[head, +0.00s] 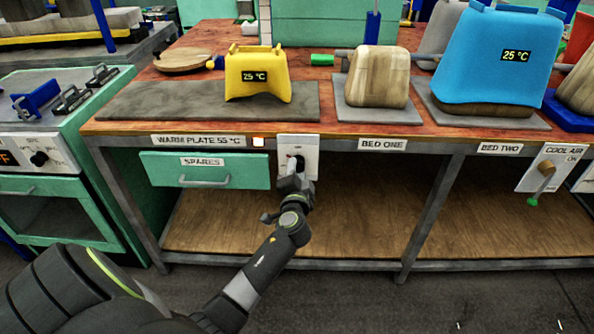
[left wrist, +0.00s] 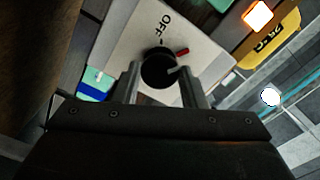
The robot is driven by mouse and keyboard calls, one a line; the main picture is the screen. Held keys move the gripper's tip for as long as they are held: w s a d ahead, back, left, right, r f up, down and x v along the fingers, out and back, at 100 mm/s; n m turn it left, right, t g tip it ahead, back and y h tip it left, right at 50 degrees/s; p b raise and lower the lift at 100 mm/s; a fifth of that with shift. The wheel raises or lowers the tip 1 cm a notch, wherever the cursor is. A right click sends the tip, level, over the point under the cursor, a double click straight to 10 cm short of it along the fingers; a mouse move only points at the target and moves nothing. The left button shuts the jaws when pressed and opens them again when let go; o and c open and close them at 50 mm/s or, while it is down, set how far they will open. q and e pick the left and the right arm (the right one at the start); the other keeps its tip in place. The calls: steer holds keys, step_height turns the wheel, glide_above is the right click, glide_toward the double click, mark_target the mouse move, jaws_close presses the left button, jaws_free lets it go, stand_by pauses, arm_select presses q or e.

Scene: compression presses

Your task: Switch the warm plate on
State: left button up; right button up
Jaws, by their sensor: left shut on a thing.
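The warm plate (head: 150,102) is a flat dark grey slab on the bench's left part. Below it, a white switch panel (head: 311,146) hangs on the bench's front edge. My left gripper (head: 294,172) is shut on this knob, one finger at each side. It also shows in the left wrist view (left wrist: 165,85). A lamp (head: 259,142) beside the WARM PLATE 55 °C label glows orange-white. My right gripper is out of view.
A yellow cover (head: 256,75) reading 25 °C stands on the plate's right part. A wooden-looking block (head: 378,78) stands on bed one, and a blue cover (head: 495,60) on bed two. The SPARES drawer (head: 205,171) is shut left of my gripper.

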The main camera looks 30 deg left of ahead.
arm_select(q)
steer(key=m+p, duration=0.1)
steer(key=m, duration=0.2)
steer(key=shift+r+m, duration=0.1)
steer(key=shift+m, duration=0.3)
steer(key=m+p, duration=0.1)
steer(key=m, duration=0.1)
steer(key=shift+m, duration=0.4)
steer(key=m+p, duration=0.1)
steer(key=m, duration=0.2)
steer(key=shift+m, duration=0.4)
steer(key=shift+m+p, duration=0.45)
steer(key=shift+m, duration=0.35)
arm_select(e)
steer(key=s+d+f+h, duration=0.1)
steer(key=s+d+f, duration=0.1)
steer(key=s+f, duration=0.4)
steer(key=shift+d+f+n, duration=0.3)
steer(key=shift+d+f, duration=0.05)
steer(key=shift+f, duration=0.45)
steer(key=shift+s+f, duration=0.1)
arm_select(q)
steer(key=o, duration=1)
steer(key=shift+f, duration=0.2)
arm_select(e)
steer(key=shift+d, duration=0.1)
